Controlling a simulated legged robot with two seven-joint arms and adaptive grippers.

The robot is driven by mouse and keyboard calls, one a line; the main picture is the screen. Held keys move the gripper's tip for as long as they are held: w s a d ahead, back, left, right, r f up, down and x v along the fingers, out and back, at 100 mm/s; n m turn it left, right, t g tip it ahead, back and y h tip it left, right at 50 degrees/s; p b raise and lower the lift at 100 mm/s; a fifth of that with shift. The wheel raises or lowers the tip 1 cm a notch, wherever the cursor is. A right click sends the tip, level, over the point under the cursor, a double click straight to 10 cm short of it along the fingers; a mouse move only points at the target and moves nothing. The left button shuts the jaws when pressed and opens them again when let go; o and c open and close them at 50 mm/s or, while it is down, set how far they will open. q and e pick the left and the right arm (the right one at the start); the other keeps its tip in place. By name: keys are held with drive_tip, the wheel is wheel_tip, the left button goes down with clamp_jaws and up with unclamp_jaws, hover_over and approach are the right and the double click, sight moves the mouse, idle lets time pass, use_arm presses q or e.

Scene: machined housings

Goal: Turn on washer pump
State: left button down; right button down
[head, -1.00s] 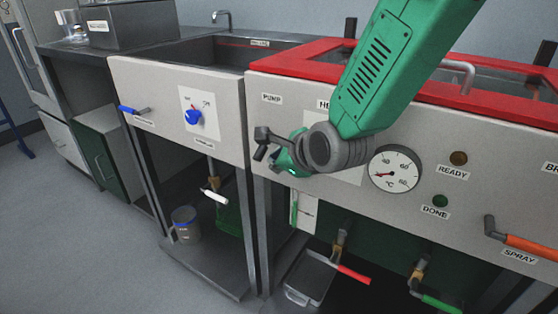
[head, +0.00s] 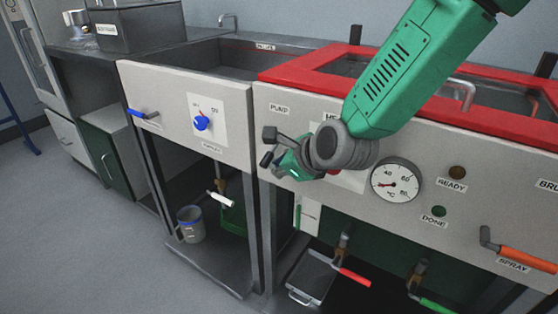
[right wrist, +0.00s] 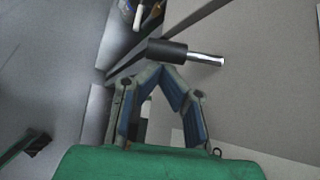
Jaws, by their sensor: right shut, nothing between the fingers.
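The PUMP label (head: 279,109) is at the upper left of the grey panel (head: 380,140) under the red rim. Below it a dark fitting (head: 270,133) stands out from the panel; the gripper partly hides this area. My right gripper (head: 280,159) is in front of the panel, below the label, with its fingers toward the left. In the right wrist view its fingers (right wrist: 161,75) are closed together and empty. A dark cylinder with a silver shaft (right wrist: 168,51) lies just beyond the fingertips; I cannot tell whether they touch. My left gripper is not in view.
A round gauge (head: 396,181), a READY lamp (head: 457,172) and a DONE lamp (head: 438,211) are right of the gripper. An orange SPRAY handle (head: 527,246) juts out at far right. The left panel has a blue knob (head: 202,124). Floor is clear at left.

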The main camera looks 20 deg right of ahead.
sight(267, 160)
drive_tip(key=r+m+g+y+p, duration=0.1)
drive_tip(key=p, duration=0.3)
drive_tip(key=r+m+g+y+p, duration=0.1)
drive_tip(key=r+y+p, duration=0.1)
drive_tip(key=p, duration=0.2)
drive_tip(key=shift+s+a+r+g+p, duration=0.1)
drive_tip(key=shift+s+g+p, duration=0.1)
drive_tip(key=shift+g+p, duration=0.1)
drive_tip(key=shift+a, duration=0.1)
idle(1.0)
